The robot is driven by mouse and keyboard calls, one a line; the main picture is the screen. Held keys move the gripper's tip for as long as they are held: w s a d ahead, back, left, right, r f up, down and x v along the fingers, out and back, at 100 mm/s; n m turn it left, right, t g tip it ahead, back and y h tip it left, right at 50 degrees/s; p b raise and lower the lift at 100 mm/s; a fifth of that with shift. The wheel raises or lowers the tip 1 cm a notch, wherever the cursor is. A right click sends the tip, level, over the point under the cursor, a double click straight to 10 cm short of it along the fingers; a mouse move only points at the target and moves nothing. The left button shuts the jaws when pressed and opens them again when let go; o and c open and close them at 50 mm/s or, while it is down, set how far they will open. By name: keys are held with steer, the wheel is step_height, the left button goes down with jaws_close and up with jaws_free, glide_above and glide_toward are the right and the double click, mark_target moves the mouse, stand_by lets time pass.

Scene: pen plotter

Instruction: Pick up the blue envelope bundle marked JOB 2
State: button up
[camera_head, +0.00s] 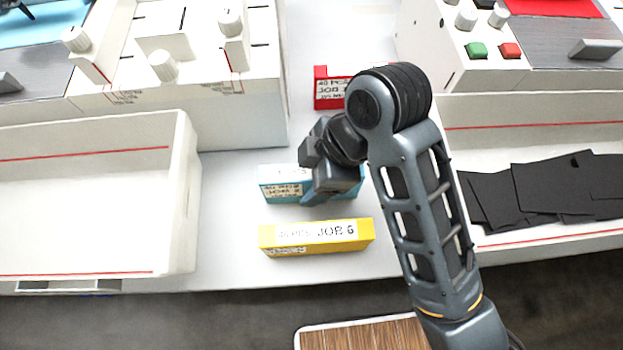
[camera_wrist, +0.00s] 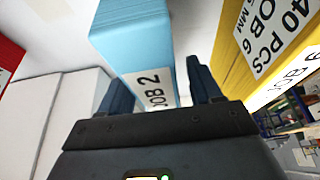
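The blue envelope bundle (camera_head: 280,188) stands on the white table between the red and yellow bundles. My gripper (camera_head: 316,190) is over its right part and hides some of it. In the wrist view, the blue bundle (camera_wrist: 135,45) carries a white label reading JOB 2. There my gripper's two fingers (camera_wrist: 157,70) are spread, one on each side of the bundle's near end. A narrow gap shows by the right finger. The left finger is close to the bundle's side; contact there is unclear.
A yellow bundle marked JOB 6 (camera_head: 315,246) stands just in front of the blue one. A red bundle (camera_head: 330,96) stands behind. A white tray (camera_head: 180,200) is on the left. Black sheets (camera_head: 535,190) lie in a tray on the right. Plotter machines stand behind both trays.

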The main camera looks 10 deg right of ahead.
steer(key=c, duration=1.1)
steer(key=shift+c, duration=0.2)
